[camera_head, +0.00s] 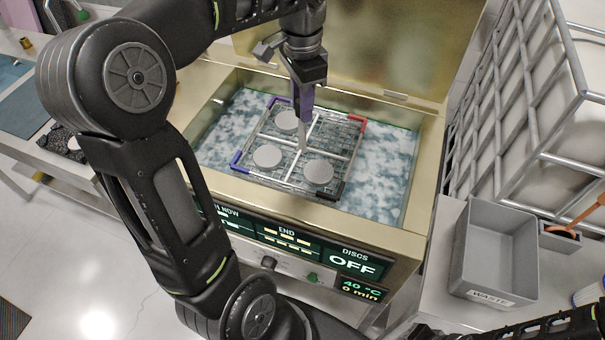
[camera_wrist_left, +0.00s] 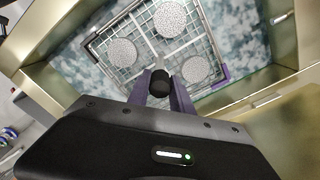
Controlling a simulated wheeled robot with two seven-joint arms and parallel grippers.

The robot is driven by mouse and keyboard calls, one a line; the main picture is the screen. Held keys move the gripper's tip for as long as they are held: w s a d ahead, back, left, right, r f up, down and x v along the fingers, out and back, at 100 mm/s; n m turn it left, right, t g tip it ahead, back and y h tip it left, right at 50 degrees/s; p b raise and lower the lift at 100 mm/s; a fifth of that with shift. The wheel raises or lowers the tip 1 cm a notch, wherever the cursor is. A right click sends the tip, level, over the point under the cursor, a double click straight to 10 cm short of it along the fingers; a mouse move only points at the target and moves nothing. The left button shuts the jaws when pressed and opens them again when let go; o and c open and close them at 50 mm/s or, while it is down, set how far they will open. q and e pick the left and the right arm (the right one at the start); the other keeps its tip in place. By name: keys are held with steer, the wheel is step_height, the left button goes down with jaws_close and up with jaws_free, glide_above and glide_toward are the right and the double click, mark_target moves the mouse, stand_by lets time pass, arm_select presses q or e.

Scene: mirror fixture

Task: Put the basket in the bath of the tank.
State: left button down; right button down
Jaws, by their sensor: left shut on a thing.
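The wire basket (camera_head: 334,151) has blue, red and black corner pieces and holds three pale round discs. It lies level within the outline of the bath (camera_head: 391,185) of the gold tank (camera_head: 424,190); I cannot tell whether it rests on the bottom. My left gripper (camera_head: 304,122) points down over the basket's middle, its purple fingers shut on the central handle. In the left wrist view, the handle's black knob (camera_wrist_left: 160,83) sits between the fingers, with the basket (camera_wrist_left: 207,43) below. My right gripper is out of view.
The tank's gold lid (camera_head: 370,40) stands open behind the bath. The front panel (camera_head: 300,245) reads DISCS OFF, 40 °C and 0 min. A grey waste bin (camera_head: 496,250) and a barred rack (camera_head: 520,90) stand at the right. Liquid surrounds the basket.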

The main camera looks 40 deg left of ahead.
arm_select(q)
glide_above(302, 147)
steer(key=shift+w+a+f+p, duration=0.1)
steer(key=shift+w+f+p, duration=0.1)
steer(key=shift+f, duration=1.35)
steer(key=shift+w+a+f+p, duration=0.1)
steer(key=shift+w+f+p, duration=0.1)
steer(key=shift+f, duration=1.35)
steer(key=shift+f, duration=1.85)
steer(key=c, duration=1.1)
jaws_free()
steer(key=shift+s+f, duration=0.1)
steer(key=shift+f, duration=0.05)
steer(key=shift+c, duration=0.2)
step_height(302, 147, up, 12)
steer(key=shift+r, duration=0.15)
